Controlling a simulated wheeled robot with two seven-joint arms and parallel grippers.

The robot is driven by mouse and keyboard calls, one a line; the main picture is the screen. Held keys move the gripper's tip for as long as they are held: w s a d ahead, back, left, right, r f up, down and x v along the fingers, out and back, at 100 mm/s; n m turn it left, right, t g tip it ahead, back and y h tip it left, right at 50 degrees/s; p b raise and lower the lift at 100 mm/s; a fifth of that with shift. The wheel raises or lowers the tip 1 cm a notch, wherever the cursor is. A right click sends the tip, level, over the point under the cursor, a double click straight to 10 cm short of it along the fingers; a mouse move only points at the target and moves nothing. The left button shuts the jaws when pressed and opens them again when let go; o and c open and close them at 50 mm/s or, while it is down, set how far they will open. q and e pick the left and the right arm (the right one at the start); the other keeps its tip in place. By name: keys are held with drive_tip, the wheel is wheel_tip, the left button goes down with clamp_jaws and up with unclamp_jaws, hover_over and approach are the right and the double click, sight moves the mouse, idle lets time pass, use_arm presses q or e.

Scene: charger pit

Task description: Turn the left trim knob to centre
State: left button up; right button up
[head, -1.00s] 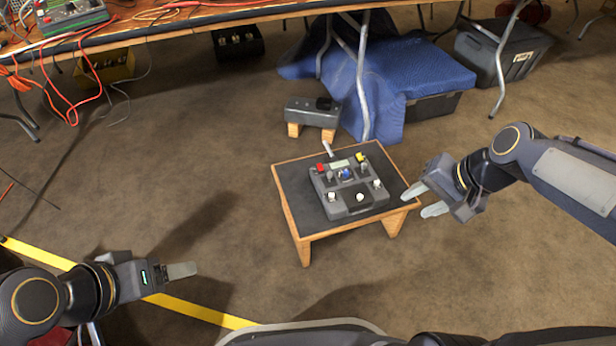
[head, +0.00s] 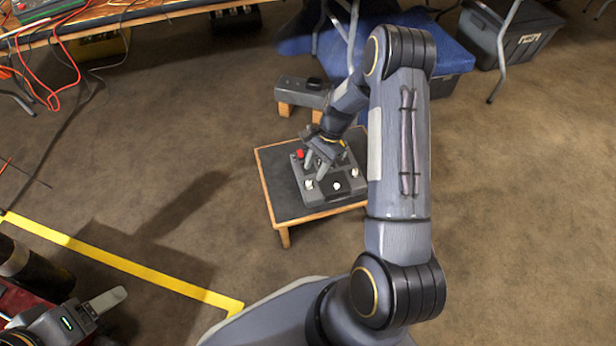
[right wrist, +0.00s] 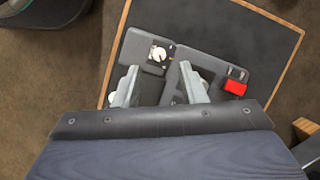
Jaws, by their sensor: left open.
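A grey control box (head: 325,193) lies on a small low table and carries several knobs and a red cap (head: 300,154). A white knob (head: 308,184) is at its lower left, another (head: 337,186) at the lower middle and another (head: 354,172) at the right. My right gripper (head: 315,170) is low over the box, pointing down, near the lower-left knob. In the right wrist view its fingers (right wrist: 158,84) are spread, with no object seen held. Contact with a knob cannot be told. My left gripper (head: 108,300) is open and empty, far from the box.
The low table (head: 275,185) has a dark top and wooden edge. A grey device (head: 303,92) stands on wooden blocks behind it. A blue cloth (head: 440,48) and a dark bin (head: 512,42) are further back. A yellow floor line (head: 130,265) runs at the left.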

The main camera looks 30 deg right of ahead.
sight(310, 182)
drive_tip(key=b+x, duration=0.1)
drive_tip(key=x, duration=0.3)
drive_tip(key=shift+f, duration=0.1)
clamp_jaws()
